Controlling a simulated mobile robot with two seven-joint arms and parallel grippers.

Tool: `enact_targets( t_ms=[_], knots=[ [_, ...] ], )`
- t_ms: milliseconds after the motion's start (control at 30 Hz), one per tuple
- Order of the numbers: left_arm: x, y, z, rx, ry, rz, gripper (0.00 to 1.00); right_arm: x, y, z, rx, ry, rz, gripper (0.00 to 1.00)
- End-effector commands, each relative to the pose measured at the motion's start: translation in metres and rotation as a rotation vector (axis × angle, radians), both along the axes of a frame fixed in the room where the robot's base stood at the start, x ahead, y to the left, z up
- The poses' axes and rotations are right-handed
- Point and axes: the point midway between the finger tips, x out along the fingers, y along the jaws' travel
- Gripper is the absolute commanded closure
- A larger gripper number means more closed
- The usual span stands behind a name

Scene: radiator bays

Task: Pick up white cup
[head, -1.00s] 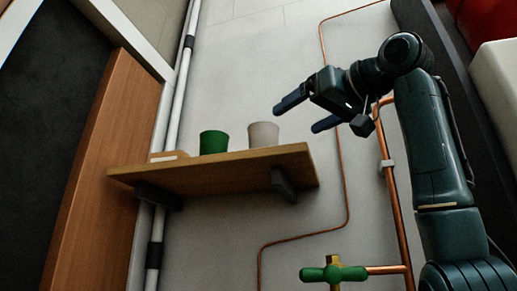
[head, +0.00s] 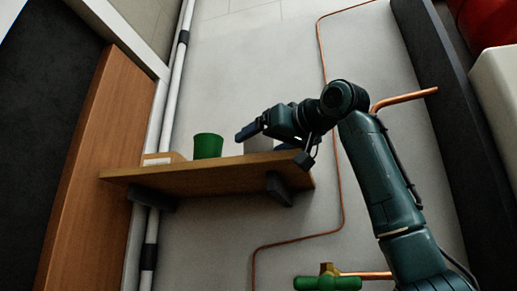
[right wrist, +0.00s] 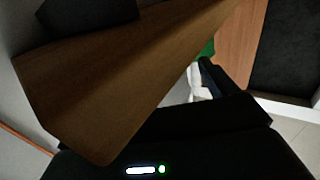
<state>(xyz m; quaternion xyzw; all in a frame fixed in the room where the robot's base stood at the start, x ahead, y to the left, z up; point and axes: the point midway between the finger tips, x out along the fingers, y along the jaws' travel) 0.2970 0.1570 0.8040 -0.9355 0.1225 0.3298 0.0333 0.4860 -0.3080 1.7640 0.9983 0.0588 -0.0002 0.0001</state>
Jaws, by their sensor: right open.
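The white cup (head: 257,146) stands on the wooden shelf (head: 200,178), right of the green cup (head: 208,146). Its upper part is hidden behind my right gripper (head: 261,140) in the head view. That gripper is open, with one blue finger across the cup's upper left and the other low at its right, just above the shelf. I cannot tell whether the fingers touch the cup. In the right wrist view a dark finger (right wrist: 212,78) shows beside a pale patch, which may be the white cup, with the green cup (right wrist: 207,48) beyond. My left gripper is out of view.
A small box (head: 160,159) lies at the shelf's left end. Dark brackets (head: 279,188) hold the shelf. A thin copper pipe (head: 335,170) runs down the wall to the right. A green valve (head: 327,283) is below. The shelf fills much of the wrist view.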

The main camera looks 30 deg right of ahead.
Motion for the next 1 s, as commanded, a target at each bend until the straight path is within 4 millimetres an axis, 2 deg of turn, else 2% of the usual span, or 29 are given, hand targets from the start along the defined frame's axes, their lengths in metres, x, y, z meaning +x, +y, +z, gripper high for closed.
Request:
enact_targets(
  t_ms=[67, 633, 1000],
  knots=[
    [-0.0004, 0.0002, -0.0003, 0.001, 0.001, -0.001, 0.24, -0.0002, 0.0001, 0.0, 0.0, 0.0, 0.0, 0.17],
    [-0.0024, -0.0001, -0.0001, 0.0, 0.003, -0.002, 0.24, -0.0008, 0.0, 0.0003, 0.0, -0.001, 0.0, 0.63],
    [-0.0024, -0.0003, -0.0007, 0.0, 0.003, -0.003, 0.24, -0.0024, 0.0013, 0.004, 0.001, -0.002, 0.001, 0.63]
  ],
)
